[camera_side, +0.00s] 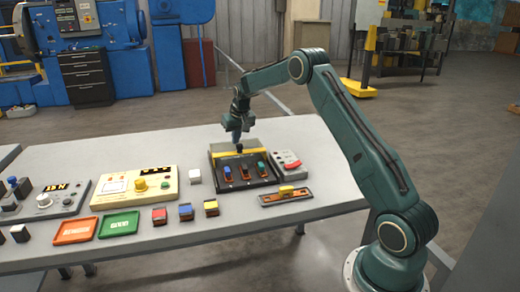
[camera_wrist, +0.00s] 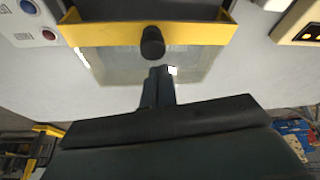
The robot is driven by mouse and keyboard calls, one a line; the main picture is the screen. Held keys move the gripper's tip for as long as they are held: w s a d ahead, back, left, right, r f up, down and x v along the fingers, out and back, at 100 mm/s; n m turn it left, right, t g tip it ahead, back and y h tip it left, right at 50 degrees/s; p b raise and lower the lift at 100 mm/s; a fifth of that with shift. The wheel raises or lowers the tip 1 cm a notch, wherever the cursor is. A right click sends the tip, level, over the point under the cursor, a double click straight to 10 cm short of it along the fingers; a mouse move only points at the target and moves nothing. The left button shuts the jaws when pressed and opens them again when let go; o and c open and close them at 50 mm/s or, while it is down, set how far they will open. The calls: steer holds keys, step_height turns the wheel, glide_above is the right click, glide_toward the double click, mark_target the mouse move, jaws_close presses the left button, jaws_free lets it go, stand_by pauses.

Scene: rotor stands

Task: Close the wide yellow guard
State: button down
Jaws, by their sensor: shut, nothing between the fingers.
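The wide yellow guard (camera_side: 223,154) is a yellow-framed clear panel at the back edge of a black switch box (camera_side: 262,183). It is raised off the switches, which lie uncovered in front. In the wrist view its yellow bar (camera_wrist: 205,33) crosses the top, with a dark round knob (camera_wrist: 152,46) at the middle and the clear sheet below. My gripper (camera_side: 237,138) is at the guard, above the box's back edge. In the wrist view my shut, empty fingertips (camera_wrist: 161,72) are just below the knob; I cannot tell whether they touch it.
A grey box with a red switch (camera_side: 291,165) stands close on the right. A white cube (camera_side: 194,176) and a cream control box (camera_side: 122,187) are left. Small coloured blocks and orange and green trays lie front left.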

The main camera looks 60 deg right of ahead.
steer(key=shift+s+a, duration=0.2)
steer(key=shift+s, duration=0.1)
stand_by(0.4)
steer(key=s+a, duration=0.9)
steer(key=shift+s+a, duration=0.25)
stand_by(0.3)
steer(key=shift+s+f, duration=0.1)
stand_by(0.3)
steer(key=shift+w+d, duration=0.4)
steer(key=shift+w, duration=0.25)
steer(key=shift+w+d, duration=0.35)
steer(key=shift+w, duration=0.3)
steer(key=shift+w+d, duration=0.4)
steer(key=shift+w, duration=0.25)
steer(key=v, duration=1)
